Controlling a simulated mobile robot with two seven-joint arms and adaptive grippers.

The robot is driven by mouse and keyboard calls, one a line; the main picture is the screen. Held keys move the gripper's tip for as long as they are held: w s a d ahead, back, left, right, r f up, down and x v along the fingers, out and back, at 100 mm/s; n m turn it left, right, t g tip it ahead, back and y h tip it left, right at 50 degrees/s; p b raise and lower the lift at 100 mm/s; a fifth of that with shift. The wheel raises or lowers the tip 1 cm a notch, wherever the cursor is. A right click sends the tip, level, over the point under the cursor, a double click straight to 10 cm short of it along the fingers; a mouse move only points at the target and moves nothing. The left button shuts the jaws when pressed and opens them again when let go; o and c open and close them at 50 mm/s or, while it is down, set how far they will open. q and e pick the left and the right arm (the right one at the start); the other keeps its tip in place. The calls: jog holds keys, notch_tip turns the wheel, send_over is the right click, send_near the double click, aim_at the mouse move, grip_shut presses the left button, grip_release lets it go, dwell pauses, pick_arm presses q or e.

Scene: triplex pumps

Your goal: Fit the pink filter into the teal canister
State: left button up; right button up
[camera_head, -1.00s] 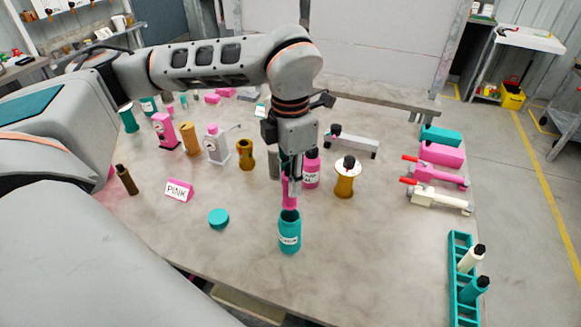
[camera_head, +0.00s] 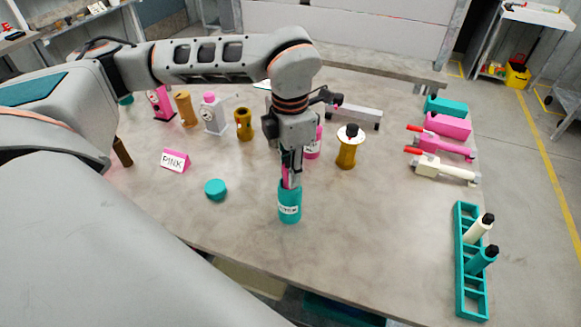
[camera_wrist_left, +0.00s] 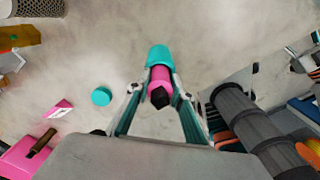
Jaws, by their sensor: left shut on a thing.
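The teal canister (camera_head: 289,209) stands upright on the table in front of my left gripper's arm. My left gripper (camera_head: 289,180) points straight down at its mouth and is shut on the pink filter (camera_head: 285,184). In the left wrist view the pink filter (camera_wrist_left: 160,80), with a black cap end, lies between the fingers and lines up with the teal canister (camera_wrist_left: 158,56). Its lower part is inside the canister's mouth; how deep is hidden. A teal round lid (camera_head: 215,189) lies on the table to the left. My right gripper is not in view.
A PINK sign (camera_head: 175,160) stands left of the lid. A teal rack (camera_head: 467,285) holds two cylinders at the right edge. The table right of the canister is clear.

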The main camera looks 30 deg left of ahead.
pick_arm(q)
jog(key=o, duration=1.2)
dwell(0.4)
